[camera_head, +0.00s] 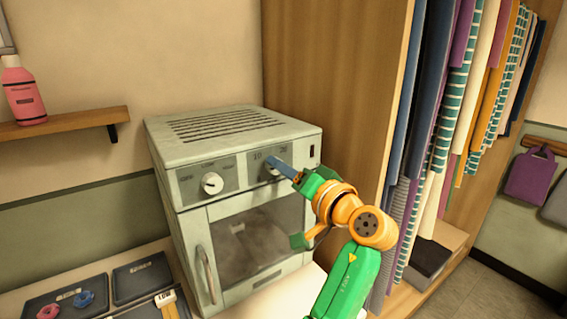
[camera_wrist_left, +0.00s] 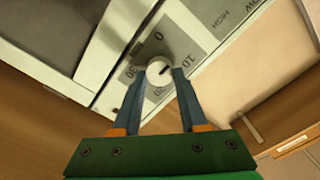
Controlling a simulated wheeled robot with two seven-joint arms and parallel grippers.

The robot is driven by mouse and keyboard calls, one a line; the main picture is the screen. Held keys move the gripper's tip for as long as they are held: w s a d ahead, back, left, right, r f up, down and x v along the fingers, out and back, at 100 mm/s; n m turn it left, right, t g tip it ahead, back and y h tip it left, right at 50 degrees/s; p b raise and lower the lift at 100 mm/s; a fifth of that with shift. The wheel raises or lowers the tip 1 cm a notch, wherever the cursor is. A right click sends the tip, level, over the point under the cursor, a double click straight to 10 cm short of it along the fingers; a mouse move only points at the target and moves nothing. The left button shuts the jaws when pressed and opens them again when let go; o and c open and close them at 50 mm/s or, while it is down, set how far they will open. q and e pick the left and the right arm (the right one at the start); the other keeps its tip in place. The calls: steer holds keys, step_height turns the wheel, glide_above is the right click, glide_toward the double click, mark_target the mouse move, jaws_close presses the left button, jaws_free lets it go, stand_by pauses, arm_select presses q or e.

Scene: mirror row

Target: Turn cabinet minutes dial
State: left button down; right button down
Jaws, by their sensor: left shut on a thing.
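The cabinet (camera_head: 190,165) is a pale grey-green box with a vented top, a glass door and two dials on its front panel. The minutes dial (camera_wrist_left: 159,72), white and round, is between the two blue fingers of my left gripper (camera_wrist_left: 160,76), which is shut on it. Marks 0, 10 and 30 show around the dial in the left wrist view. In the head view my left gripper (camera_head: 276,166) reaches the panel's right side from the lower right, and its fingers mostly hide the minutes dial. My right gripper is not in view.
A second white dial (camera_head: 212,183) sits left on the panel, above the door handle (camera_head: 206,275). A wooden wardrobe side (camera_head: 335,80) rises close behind the cabinet, with hanging clothes to the right. Dark trays (camera_head: 142,278) lie at lower left. A pink bottle (camera_head: 23,92) stands on a shelf.

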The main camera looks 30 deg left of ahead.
arm_select(q)
steer(key=shift+m+p, duration=3.1)
steer(key=shift+m, duration=1.2)
steer(key=shift+c, duration=2.2)
jaws_free()
steer(key=shift+f, duration=0.1)
